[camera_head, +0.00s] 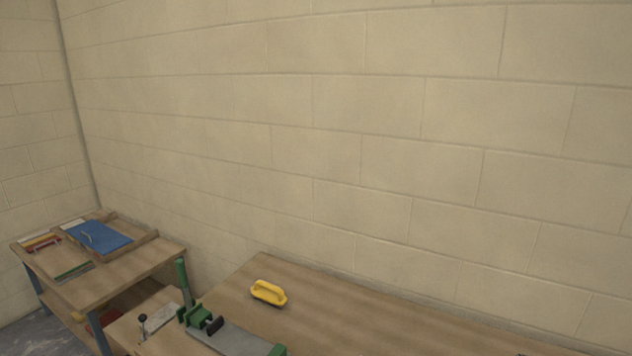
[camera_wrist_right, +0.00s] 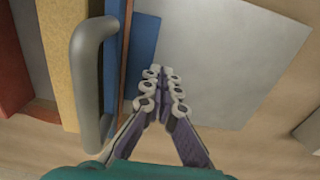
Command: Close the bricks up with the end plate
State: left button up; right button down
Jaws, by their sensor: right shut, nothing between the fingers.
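In the right wrist view, a red block (camera_wrist_right: 12,62), a yellow block (camera_wrist_right: 63,60) and a blue piece (camera_wrist_right: 143,58) stand side by side at the left. A grey bent handle (camera_wrist_right: 92,85) rises in front of the yellow and blue ones; I cannot tell which part it is fixed to. My right gripper (camera_wrist_right: 163,82) is shut and empty, its fingertips just right of the handle near the blue piece. I cannot tell if it touches. In the head view, a blue plate-like piece with a small handle (camera_head: 97,237) lies on the left bench. My left gripper is not in view.
A pale grey flat surface (camera_wrist_right: 225,50) lies right of the fingers. In the head view, a wooden tray rim (camera_head: 140,238) edges the blue piece.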

jog(key=shift+f+b, duration=0.55)
jog(key=shift+f, duration=0.2)
jog(key=shift+r, duration=0.15)
jog(key=shift+r+p, duration=0.65)
jog(key=shift+r, duration=0.1)
jog(key=shift+d, duration=0.1)
jog(key=shift+s+d+b, duration=0.1)
jog(key=shift+s+d, duration=0.85)
jog(key=shift+d, duration=0.7)
jog(key=shift+s+d+b, duration=0.1)
jog(key=shift+s+d, duration=0.8)
jog(key=shift+d, duration=0.8)
jog(key=shift+s+d+b, duration=0.1)
jog(key=shift+s+d, duration=0.85)
jog(key=shift+d, duration=0.7)
jog(key=r+p, duration=0.2)
jog(key=r, duration=0.1)
jog(key=w+a+r+p, duration=0.1)
jog(key=r+p, duration=0.2)
jog(key=a+r+p, duration=0.1)
jog(key=r+p, duration=0.1)
jog(key=r, duration=0.2)
jog(key=shift+w+a+r, duration=0.1)
jog(key=shift+w+a, duration=0.05)
